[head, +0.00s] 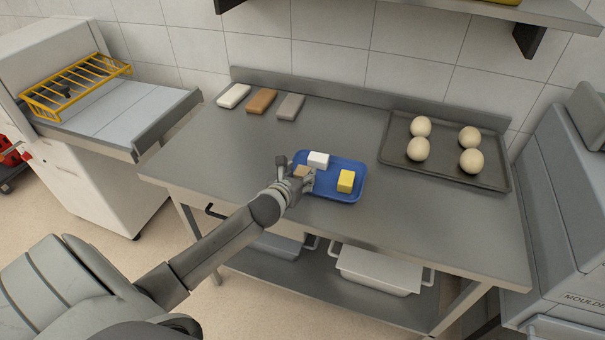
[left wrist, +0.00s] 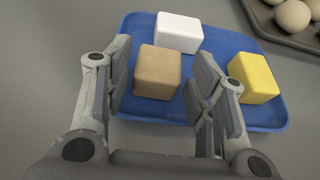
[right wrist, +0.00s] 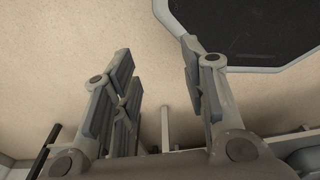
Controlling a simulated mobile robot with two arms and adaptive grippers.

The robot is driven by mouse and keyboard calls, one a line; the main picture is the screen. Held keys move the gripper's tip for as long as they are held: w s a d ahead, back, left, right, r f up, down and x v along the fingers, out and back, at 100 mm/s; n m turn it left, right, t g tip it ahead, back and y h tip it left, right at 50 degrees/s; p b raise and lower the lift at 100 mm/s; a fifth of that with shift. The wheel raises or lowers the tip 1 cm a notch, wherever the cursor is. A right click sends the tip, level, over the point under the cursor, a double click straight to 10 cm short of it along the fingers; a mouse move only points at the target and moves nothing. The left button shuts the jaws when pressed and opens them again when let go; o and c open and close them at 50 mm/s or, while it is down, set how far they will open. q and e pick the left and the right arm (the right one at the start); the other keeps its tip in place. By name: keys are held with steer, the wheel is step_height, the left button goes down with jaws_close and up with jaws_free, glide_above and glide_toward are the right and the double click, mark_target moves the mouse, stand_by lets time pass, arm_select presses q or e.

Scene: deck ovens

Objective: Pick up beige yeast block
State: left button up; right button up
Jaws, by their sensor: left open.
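The beige yeast block (left wrist: 158,72) sits on a blue tray (left wrist: 138,107) together with a white block (left wrist: 179,33) and a yellow block (left wrist: 254,78). My left gripper (left wrist: 160,85) is open, with its fingers on either side of the beige block and gaps showing between. In the head view the left gripper (head: 297,170) is over the left part of the tray (head: 350,196) and partly hides the beige block (head: 301,171). The white block (head: 318,160) and yellow block (head: 346,181) are beside it. My right gripper (right wrist: 160,90) is open and empty above the floor.
The tray lies on a steel table (head: 240,145). White, brown and grey bars (head: 291,107) lie at the back left. A dark baking tray (head: 492,184) with several dough balls (head: 418,149) is at the right. The table between them is clear.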

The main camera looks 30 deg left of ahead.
mark_target(302, 172)
arm_select(q)
steer(key=shift+x, duration=1.6)
steer(key=c, duration=0.8)
